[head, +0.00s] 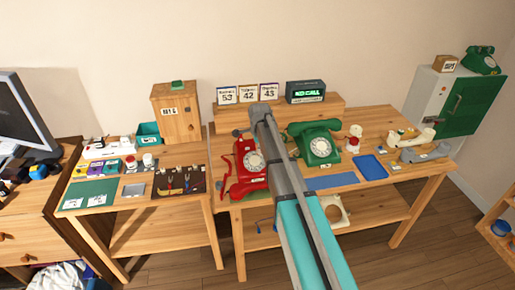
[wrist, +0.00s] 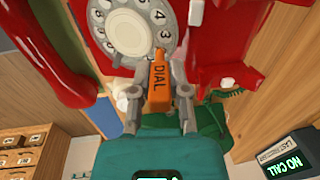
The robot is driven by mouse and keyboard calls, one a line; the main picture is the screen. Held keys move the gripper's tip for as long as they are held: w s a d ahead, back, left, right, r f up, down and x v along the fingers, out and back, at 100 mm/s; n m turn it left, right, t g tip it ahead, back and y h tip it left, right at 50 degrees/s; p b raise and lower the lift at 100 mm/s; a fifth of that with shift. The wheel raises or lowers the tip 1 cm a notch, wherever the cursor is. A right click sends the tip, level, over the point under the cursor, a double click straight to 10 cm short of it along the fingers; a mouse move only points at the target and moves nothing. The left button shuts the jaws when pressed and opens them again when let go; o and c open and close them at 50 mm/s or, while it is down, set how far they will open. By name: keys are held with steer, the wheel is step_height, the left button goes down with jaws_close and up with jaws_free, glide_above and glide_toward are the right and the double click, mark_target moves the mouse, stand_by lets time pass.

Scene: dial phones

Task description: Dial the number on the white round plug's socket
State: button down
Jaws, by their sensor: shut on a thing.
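The red dial phone (head: 250,158) stands on the main table, and its white dial (wrist: 130,28) fills the top of the wrist view. My gripper (wrist: 160,72) is shut on an orange stick marked DIAL (wrist: 158,88). The stick's tip is at the dial's lower edge, close to the 3; I cannot tell whether it touches. A red handset (wrist: 62,60) shows left of the dial in the wrist view.
A green dial phone (head: 314,146) stands right of the red one. Number cards (head: 248,94) and a NO CALL display (head: 305,92) stand on the raised shelf behind. A blue tray (head: 372,167) lies further right. A side table (head: 100,206) on the left holds small items.

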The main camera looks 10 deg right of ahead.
steer(key=shift+d, duration=0.1)
steer(key=shift+s+d+f, duration=0.15)
steer(key=shift+s+d, duration=0.25)
stand_by(0.3)
steer(key=shift+s, duration=0.1)
steer(key=shift+s+d+f+b, duration=0.25)
steer(key=shift+s+d+b, duration=0.05)
steer(key=shift+s+b, duration=0.1)
steer(key=shift+s, duration=0.1)
stand_by(0.5)
